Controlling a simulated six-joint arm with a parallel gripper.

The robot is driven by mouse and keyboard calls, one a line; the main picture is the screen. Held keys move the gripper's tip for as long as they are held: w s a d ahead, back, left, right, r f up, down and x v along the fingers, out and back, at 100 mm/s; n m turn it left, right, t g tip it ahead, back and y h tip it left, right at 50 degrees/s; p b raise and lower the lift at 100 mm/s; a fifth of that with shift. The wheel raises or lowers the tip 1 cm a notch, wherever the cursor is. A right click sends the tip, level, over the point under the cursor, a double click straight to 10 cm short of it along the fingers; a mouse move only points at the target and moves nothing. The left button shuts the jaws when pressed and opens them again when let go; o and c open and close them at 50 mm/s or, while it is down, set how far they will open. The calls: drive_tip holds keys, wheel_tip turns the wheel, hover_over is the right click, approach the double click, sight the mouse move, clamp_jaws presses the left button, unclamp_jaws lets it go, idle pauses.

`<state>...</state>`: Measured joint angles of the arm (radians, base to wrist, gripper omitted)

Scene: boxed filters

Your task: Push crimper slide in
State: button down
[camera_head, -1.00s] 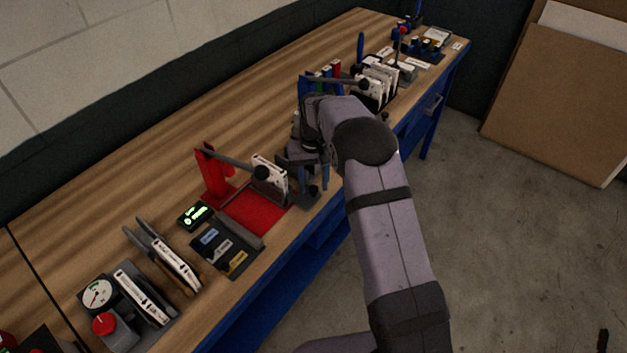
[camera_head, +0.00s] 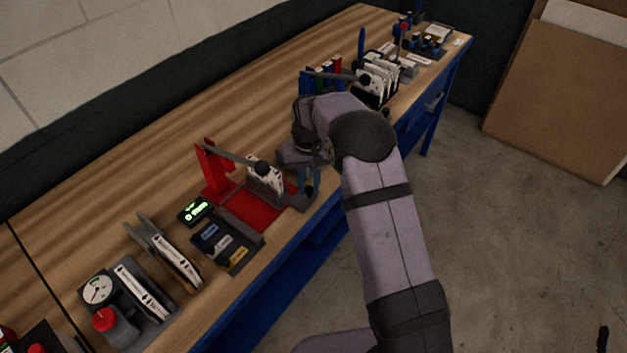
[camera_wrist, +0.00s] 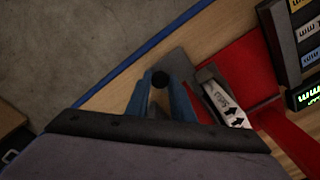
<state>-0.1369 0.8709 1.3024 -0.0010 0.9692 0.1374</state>
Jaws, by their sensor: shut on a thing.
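The crimper has a red base (camera_head: 240,205), a red upright (camera_head: 213,165) and a grey lever ending in a black knob (camera_head: 262,168). A white boxed filter (camera_head: 268,182) stands upright on the base; it also shows in the wrist view (camera_wrist: 222,98). The grey slide plate (camera_wrist: 180,62) lies at the side of the red base, beside the filter. My gripper (camera_head: 309,184) is over the slide, with blue fingers pointing down. In the wrist view, my gripper (camera_wrist: 161,95) is shut on the slide's black knob (camera_wrist: 160,79).
A dark tray of labelled pieces (camera_head: 227,245) and a small green-lit display (camera_head: 196,210) sit left of the crimper. A gauge stand (camera_head: 98,290) is further left. Filter racks (camera_head: 375,85) stand beyond my arm. The bench's front edge is close.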

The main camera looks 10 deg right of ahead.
drive_tip(key=s+a, duration=0.5)
drive_tip(key=shift+s+a+b, duration=0.3)
drive_tip(key=shift+a+b, duration=0.1)
drive_tip(key=c, duration=1.5)
unclamp_jaws()
drive_tip(key=shift+s+a, duration=0.1)
drive_tip(key=shift+c, duration=0.2)
drive_tip(key=shift+d, duration=0.2)
drive_tip(key=w+d, duration=0.3)
drive_tip(key=w+d+p, duration=0.1)
drive_tip(key=w+d, duration=0.3)
drive_tip(key=shift+w+d, duration=0.15)
drive_tip(key=shift+w, duration=0.1)
wheel_tip(320, 180, up, 7)
drive_tip(key=b, duration=0.3)
drive_tip(key=s+d+f+b, duration=0.1)
drive_tip(key=s+f, duration=0.1)
drive_tip(key=s, duration=0.8)
drive_tip(key=s+d+f+b, duration=0.2)
drive_tip(key=s+f, duration=0.1)
drive_tip(key=s, duration=0.7)
drive_tip(key=s+d+f+b, duration=0.2)
drive_tip(key=s, duration=0.9)
drive_tip(key=shift+d+f, duration=0.15)
drive_tip(key=shift+f, duration=0.15)
